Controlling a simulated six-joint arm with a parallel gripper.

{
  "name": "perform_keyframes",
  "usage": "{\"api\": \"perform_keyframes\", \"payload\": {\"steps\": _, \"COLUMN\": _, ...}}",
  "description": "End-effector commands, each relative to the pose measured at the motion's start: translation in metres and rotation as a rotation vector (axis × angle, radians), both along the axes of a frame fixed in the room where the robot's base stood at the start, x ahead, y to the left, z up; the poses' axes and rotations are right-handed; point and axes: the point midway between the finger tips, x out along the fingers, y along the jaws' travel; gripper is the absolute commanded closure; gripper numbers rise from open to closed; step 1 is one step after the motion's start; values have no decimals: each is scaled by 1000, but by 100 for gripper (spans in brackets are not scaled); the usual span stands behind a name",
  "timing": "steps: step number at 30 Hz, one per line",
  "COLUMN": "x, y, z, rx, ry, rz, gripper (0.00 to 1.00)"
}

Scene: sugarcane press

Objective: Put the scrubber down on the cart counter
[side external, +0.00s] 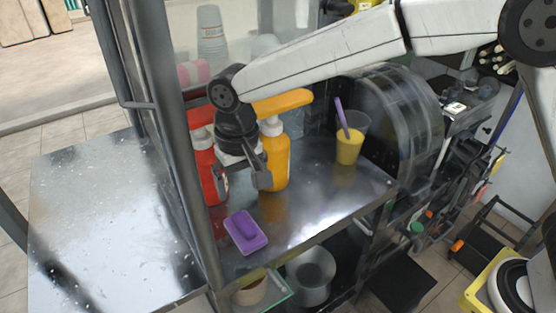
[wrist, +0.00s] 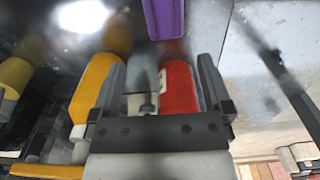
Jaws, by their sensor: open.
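The purple scrubber (side external: 245,232) lies flat on the metal cart counter (side external: 312,215), near its front left corner. It also shows at the top of the wrist view (wrist: 164,18). My gripper (side external: 243,188) is open and empty, above and behind the scrubber and apart from it. In the wrist view my gripper's two fingers (wrist: 165,85) stand wide apart with nothing held between them.
A red bottle (side external: 206,163) and a yellow bottle (side external: 276,157) stand close behind my gripper. A cup of yellow juice (side external: 350,140) with a purple straw stands to the right, beside the dark press drum (side external: 400,115). A dark post (side external: 180,150) rises left of the scrubber.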

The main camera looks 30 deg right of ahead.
Motion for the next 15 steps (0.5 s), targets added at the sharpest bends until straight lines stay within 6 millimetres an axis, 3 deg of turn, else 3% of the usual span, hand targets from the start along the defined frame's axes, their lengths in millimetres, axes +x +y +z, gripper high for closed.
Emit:
{"api": "perform_keyframes", "payload": {"steps": 5, "x": 0, "y": -32, "z": -4, "rx": 8, "ry": -15, "rz": -6, "gripper": 0}}
{"api": "perform_keyframes", "payload": {"steps": 15, "x": -23, "y": -139, "z": -24, "rx": 29, "ry": -87, "rz": -9, "gripper": 0}}
